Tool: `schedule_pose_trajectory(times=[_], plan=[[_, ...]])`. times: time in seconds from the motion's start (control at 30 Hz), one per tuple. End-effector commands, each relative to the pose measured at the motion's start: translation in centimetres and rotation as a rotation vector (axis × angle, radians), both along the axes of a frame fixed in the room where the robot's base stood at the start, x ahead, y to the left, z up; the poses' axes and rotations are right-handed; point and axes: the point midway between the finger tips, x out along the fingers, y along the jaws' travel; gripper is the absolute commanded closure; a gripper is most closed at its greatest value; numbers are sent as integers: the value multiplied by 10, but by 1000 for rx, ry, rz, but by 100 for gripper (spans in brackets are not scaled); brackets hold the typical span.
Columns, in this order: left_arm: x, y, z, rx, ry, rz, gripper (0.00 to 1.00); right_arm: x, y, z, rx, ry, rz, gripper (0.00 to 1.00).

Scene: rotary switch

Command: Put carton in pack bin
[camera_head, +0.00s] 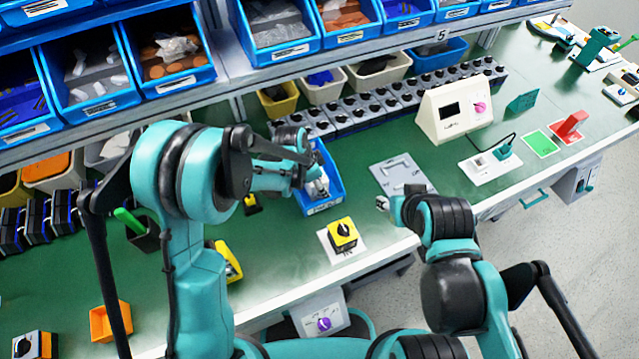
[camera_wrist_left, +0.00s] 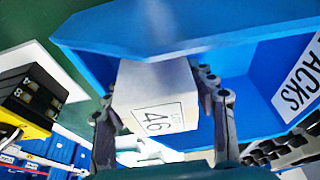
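The carton (camera_wrist_left: 152,88) is a small white box with a label reading 46. In the left wrist view it sits between the fingers of my left gripper (camera_wrist_left: 160,115), which is shut on it. The blue pack bin (camera_wrist_left: 262,95), with a PACKS label, is right behind the carton. In the head view my left gripper (camera_head: 312,183) is at the blue bin (camera_head: 328,203), over its open top. The carton is hard to make out there, and whether it touches the bin floor cannot be told. My right gripper (camera_head: 384,203) is near the table's front edge; its fingers are too small to read.
A yellow and black rotary switch (camera_head: 343,235) sits on a white plate in front of the bin. A grey metal plate (camera_head: 403,175) lies to the right. Rows of switches and small bins stand behind.

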Motion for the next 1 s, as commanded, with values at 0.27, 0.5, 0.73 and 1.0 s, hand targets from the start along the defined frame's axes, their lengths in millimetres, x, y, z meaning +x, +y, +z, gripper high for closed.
schedule_pose_trajectory(times=[0.27, 0.5, 0.73, 1.0], plan=[[-2, 4, 19, 0, 0, 1, 44, 0, 0, 10, 0, 0, 0, 60], [-8, 19, 71, 0, 1, 2, 44, 0, 0, 29, 0, 0, 0, 60], [-13, 30, 108, 0, 0, 1, 44, 0, 0, 40, 0, 0, 0, 60], [-14, 33, 119, 0, -1, 1, 44, 0, 0, 42, 0, 0, 0, 60]])
